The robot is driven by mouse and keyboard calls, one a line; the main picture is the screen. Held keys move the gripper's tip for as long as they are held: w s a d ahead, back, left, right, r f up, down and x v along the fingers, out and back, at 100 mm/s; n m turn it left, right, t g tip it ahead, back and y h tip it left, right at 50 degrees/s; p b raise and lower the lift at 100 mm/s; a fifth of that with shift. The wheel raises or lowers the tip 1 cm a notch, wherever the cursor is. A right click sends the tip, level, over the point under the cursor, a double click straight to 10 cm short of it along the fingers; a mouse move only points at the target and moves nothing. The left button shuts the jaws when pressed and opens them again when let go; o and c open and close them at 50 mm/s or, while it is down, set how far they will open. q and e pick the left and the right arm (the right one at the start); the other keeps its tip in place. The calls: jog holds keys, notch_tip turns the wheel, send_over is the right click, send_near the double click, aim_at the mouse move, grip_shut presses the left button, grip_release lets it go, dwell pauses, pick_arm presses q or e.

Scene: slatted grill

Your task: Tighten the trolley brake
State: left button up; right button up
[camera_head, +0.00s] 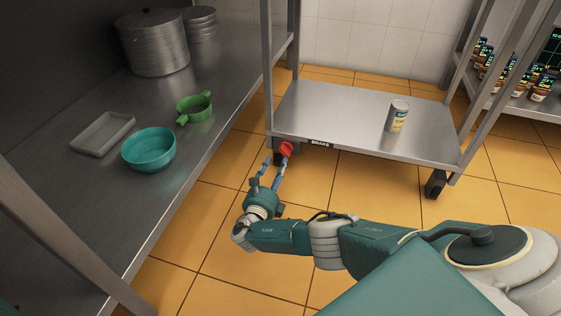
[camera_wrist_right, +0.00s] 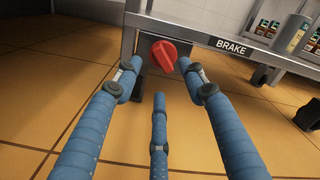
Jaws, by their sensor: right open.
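The trolley (camera_head: 350,115) is a metal frame with a low shelf, and a "BRAKE" label (camera_head: 320,143) is on its front edge. A red brake knob (camera_head: 286,148) sits at the trolley's front left corner, left of the label. It also shows in the right wrist view (camera_wrist_right: 164,54), as a red knob with a raised grip. My right gripper (camera_head: 276,160) is open just in front of the knob. In the right wrist view its blue fingers (camera_wrist_right: 160,82) spread on either side of and below the knob, with no clear contact. My left gripper is not in view.
A can (camera_head: 397,115) stands on the trolley shelf. Jars stand on a rack at right. Tiled floor (camera_head: 370,195) is clear before the trolley.

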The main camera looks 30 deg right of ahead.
aim_at(282, 153)
jog(key=b+x, duration=0.2)
jog(key=x, duration=0.3)
jog(key=shift+w+d+b, duration=0.2)
jog(key=shift+w+b, duration=0.05)
jog(key=shift+b, duration=0.05)
grip_shut()
